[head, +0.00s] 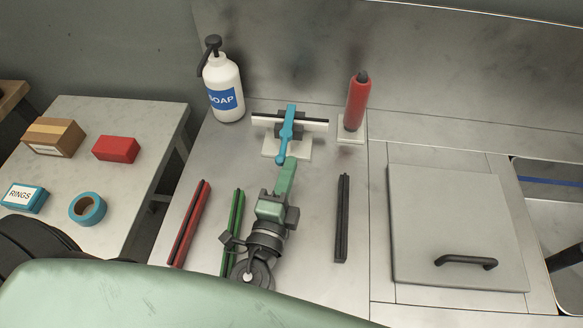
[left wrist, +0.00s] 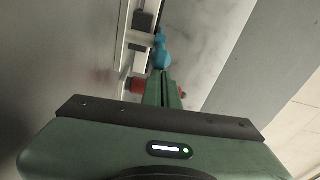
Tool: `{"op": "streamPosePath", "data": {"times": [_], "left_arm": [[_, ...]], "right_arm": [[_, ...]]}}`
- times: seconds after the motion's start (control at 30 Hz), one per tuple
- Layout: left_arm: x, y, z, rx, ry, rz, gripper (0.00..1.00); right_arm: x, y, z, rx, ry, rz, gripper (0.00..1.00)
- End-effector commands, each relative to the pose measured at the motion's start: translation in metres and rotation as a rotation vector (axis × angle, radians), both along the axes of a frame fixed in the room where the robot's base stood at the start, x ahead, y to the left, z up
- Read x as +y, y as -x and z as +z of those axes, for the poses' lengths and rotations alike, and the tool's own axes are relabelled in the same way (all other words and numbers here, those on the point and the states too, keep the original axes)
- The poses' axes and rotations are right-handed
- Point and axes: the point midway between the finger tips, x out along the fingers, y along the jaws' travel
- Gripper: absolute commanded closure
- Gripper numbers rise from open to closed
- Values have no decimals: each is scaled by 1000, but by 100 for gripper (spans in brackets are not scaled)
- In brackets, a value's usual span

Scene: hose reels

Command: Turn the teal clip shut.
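The teal clip (head: 287,132) sits on a holder with a white base (head: 300,150) at the back of the counter. Its arm lies crosswise over a black-and-white bar (head: 312,122), with its rounded end toward me. My left gripper (head: 284,170) is just in front of that rounded end, its green fingers together. In the left wrist view the teal clip (left wrist: 161,52) shows right beyond the fingertips (left wrist: 163,76); I cannot tell whether they touch. My right gripper is not in view.
A soap bottle (head: 223,88) stands left of the holder and a red bottle (head: 357,102) right of it. Red (head: 189,222), green (head: 236,225) and black (head: 342,218) strips lie on the counter. A lidded panel (head: 450,215) is at right.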

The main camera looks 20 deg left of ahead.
Motion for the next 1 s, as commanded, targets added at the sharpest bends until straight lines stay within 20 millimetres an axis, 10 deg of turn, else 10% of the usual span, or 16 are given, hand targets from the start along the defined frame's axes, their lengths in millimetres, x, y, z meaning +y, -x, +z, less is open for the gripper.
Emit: {"op": "streamPosePath", "data": {"times": [0.6,1.0], "left_arm": [[-8,71,-5,4,-7,1,100],[-10,76,-3,2,-5,-1,100]], "right_arm": [[4,1,-32,1,-5,-2,33],[3,0,-32,1,-3,-1,33]]}}
